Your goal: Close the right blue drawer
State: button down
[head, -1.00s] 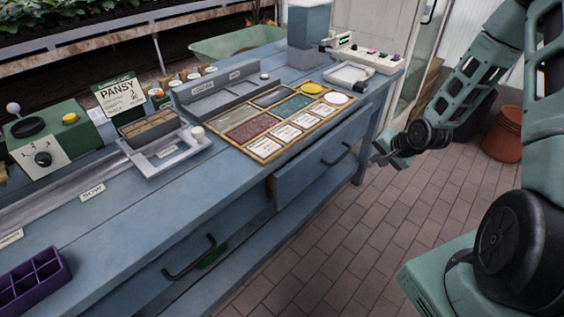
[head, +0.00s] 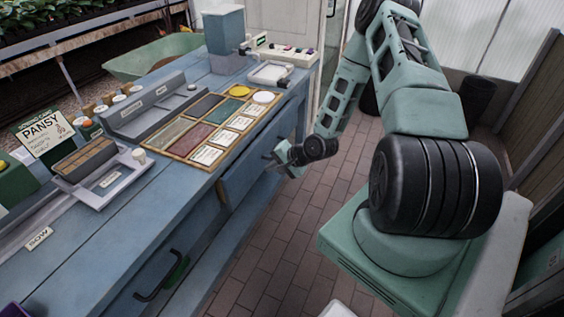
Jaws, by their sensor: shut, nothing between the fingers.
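The right blue drawer (head: 240,178) is under the front edge of the blue workbench (head: 120,235). Its left edge stands out from the bench front, so it is partly open. My gripper (head: 269,158) is shut and empty at the right part of the drawer front. It covers the drawer's handle area, and I cannot tell whether it touches the drawer. The left drawer, with a dark handle (head: 160,276), is nearer to me at the lower left.
A framed board of coloured panels (head: 213,123), a grey tray (head: 105,180) and a PANSY sign (head: 45,132) stand on the benchtop. The brick floor (head: 262,250) in front of the bench is clear. A dark bin (head: 478,98) stands at the back right.

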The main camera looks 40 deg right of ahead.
aim_at(252, 156)
jog(key=w, duration=0.2)
jog(key=w+a+p, duration=0.1)
jog(key=w, duration=0.1)
jog(key=shift+a+f, duration=0.15)
jog(key=shift+a, duration=0.05)
jog(key=shift+w, duration=0.1)
jog(key=w, duration=0.1)
jog(key=w+a, duration=0.1)
jog(key=w, duration=0.1)
jog(key=w+b, duration=0.1)
jog(key=shift+w+a, duration=0.15)
jog(key=shift+a, duration=0.15)
jog(key=shift+w, duration=0.15)
jog(key=shift+a, duration=0.1)
